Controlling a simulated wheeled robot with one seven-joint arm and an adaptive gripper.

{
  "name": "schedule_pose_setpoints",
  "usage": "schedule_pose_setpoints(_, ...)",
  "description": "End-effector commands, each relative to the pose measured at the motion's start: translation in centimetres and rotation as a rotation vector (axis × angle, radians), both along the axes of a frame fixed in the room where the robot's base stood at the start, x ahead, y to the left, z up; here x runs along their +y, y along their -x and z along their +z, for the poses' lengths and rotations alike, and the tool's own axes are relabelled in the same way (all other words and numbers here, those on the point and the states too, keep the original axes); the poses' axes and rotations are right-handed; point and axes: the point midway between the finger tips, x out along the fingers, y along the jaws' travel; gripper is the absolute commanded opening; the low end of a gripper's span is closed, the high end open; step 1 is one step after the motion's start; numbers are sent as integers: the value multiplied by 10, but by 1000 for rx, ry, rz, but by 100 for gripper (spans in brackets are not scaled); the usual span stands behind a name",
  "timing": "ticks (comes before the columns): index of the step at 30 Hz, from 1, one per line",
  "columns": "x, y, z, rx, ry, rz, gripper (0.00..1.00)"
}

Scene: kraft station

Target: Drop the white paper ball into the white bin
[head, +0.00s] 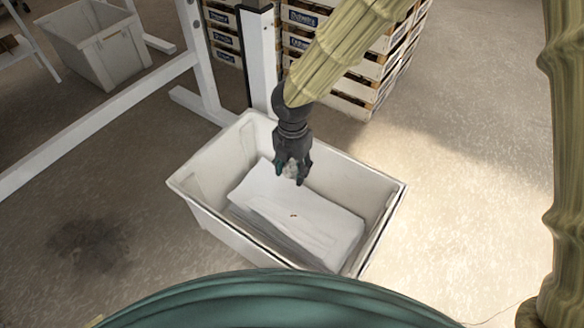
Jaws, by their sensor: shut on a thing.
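The white bin (202,207) stands on the floor in front of me, with a stack of white paper sheets (310,225) lying in it. My gripper (292,174) points down over the bin, towards its far side. It is shut on the small white paper ball (291,170), which shows between the dark fingers. The fingers hide part of the ball. The ball appears above the paper stack; the exact height of the gap cannot be told from this one view.
White metal frame legs (200,65) stand just behind the bin. Another white bin (95,50) is at the far left. The floor to the right and left of the bin is clear, with a dark stain (95,243) at left.

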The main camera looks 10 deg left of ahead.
Motion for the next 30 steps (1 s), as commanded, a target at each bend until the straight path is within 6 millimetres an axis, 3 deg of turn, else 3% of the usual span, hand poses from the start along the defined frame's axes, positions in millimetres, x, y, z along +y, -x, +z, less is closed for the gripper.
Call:
schedule_pose_setpoints(1, 0, 0, -9, 0, 0, 0, 35)
schedule_pose_setpoints(12, 0, 0, -38, 0, -1, -1, 35)
schedule_pose_setpoints(25, 0, 0, -41, 0, 0, -1, 35)
schedule_pose_setpoints(27, 0, 0, -41, 0, 0, 0, 55)
schedule_pose_setpoints(30, 0, 0, -41, 0, 0, 0, 70)
